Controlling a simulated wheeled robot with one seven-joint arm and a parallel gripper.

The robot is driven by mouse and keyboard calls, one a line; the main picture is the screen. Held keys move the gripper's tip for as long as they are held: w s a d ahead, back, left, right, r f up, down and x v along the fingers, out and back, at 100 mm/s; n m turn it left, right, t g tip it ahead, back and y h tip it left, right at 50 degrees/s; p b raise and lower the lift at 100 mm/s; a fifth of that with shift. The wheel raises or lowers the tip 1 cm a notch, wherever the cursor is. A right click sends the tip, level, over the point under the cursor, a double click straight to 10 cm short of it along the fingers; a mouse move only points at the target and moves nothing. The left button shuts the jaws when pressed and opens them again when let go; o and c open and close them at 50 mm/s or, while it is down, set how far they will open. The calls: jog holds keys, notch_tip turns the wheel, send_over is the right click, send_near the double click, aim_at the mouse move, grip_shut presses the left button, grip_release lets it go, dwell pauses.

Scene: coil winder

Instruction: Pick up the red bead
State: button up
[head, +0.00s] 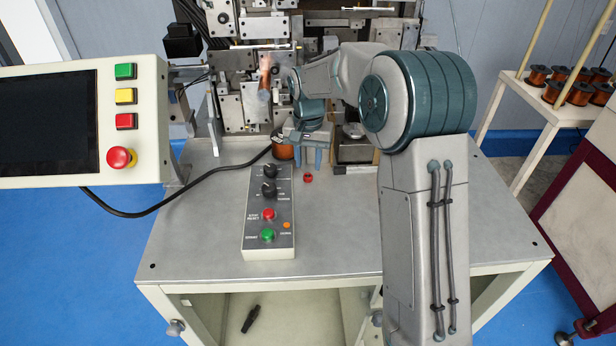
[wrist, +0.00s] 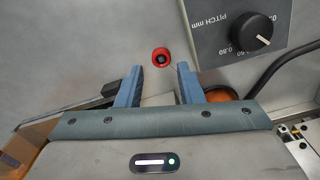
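The red bead (head: 308,177) is a small red ring with a dark centre. It lies on the grey metal table top, just right of the control box. In the wrist view the bead (wrist: 162,56) sits just beyond the fingertips, roughly midway between their lines. My gripper (head: 307,165) is above the table at the back, close to the bead. In the wrist view my gripper (wrist: 160,70) is open, with two blue fingers apart and nothing between the tips. The height gap between fingers and bead is hard to judge.
The control box (head: 268,215) with knobs and buttons stands left of the bead. A copper spool (head: 283,150) sits behind it, near my fingers. The winding machine (head: 262,100) rises at the back. The table's front right (head: 345,245) is clear.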

aim_at(308, 176)
jog(key=shift+w+f+p, duration=0.15)
jog(key=shift+f+p, duration=0.3)
jog(key=shift+f, duration=1.85)
jog(key=shift+c, duration=0.3)
jog(key=c, duration=0.7)
jog(key=shift+o, duration=0.2)
jog(key=shift+r, duration=0.2)
jog(key=shift+r, duration=0.25)
jog(key=r, duration=0.1)
jog(key=r+b, duration=0.1)
jog(key=r, duration=0.1)
jog(key=shift+s+a+r, duration=0.25)
jog(key=shift+a+r, duration=0.1)
jog(key=shift+a, duration=0.05)
jog(key=s+a+r, duration=0.2)
jog(key=s+a+r+b, duration=0.1)
jog(key=s+a+r, duration=0.1)
jog(key=s+a, duration=0.1)
jog(key=s+a+r+b, duration=0.1)
jog(key=s+a+r, duration=0.1)
jog(key=shift+s+a+r, duration=0.25)
jog(key=shift+s+a, duration=0.05)
